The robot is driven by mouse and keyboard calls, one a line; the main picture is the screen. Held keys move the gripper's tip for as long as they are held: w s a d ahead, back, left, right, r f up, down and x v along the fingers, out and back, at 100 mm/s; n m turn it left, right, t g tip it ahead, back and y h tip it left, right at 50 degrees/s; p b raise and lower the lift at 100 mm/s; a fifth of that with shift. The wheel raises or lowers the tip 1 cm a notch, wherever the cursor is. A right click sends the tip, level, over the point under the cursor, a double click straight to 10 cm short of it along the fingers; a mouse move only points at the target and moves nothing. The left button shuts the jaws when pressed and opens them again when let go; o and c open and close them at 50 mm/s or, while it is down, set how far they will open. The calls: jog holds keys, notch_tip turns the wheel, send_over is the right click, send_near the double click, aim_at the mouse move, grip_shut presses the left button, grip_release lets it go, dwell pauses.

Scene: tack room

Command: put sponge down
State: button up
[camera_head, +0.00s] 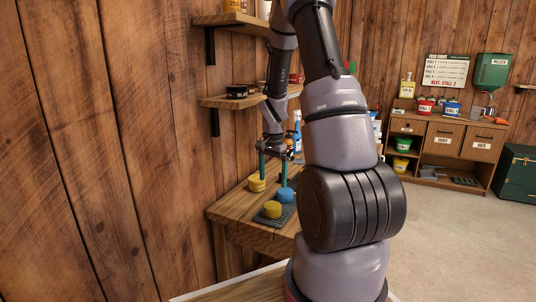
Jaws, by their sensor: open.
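My gripper (273,181) hangs fingers down over the wooden bench, with its two teal fingers spread apart and nothing between them. A yellow round sponge (257,185) appears at the tip of the left finger. A blue round sponge (285,196) appears just below the tip of the right finger. I cannot tell whether either finger touches a sponge. Another yellow sponge (272,210) lies nearer, on a dark ribbed mat (287,217). The blue sponge appears to be on that mat too. My arm hides the right part of the bench.
The wooden bench (229,211) stands against the plank wall, with bare top at its left front. Shelves (226,101) with tins hang above it. Bottles (297,128) stand behind my gripper. A cabinet (445,145) and a green chest (516,172) stand across open floor.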

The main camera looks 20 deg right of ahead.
jog(key=s+a+r+n+t, duration=0.2)
jog(key=s+a+r, duration=0.1)
jog(key=r, duration=0.6)
jog(key=s+a+r+n+t, duration=0.15)
jog(key=a+r, duration=0.25)
jog(key=r, duration=0.6)
jog(key=s+a+r+n+t+y, duration=0.1)
jog(key=s+a+r+n+t, duration=0.1)
jog(key=s+r, duration=0.4)
jog(key=s+a+r+n+t+y, duration=0.1)
jog(key=s+a+r, duration=0.3)
jog(key=s, duration=0.5)
jog(key=shift+s+a+r+n+t, duration=0.15)
jog(key=shift+a+r+n+t, duration=0.2)
jog(key=shift+r+n, duration=0.45)
jog(key=shift+d, duration=0.1)
grip_shut()
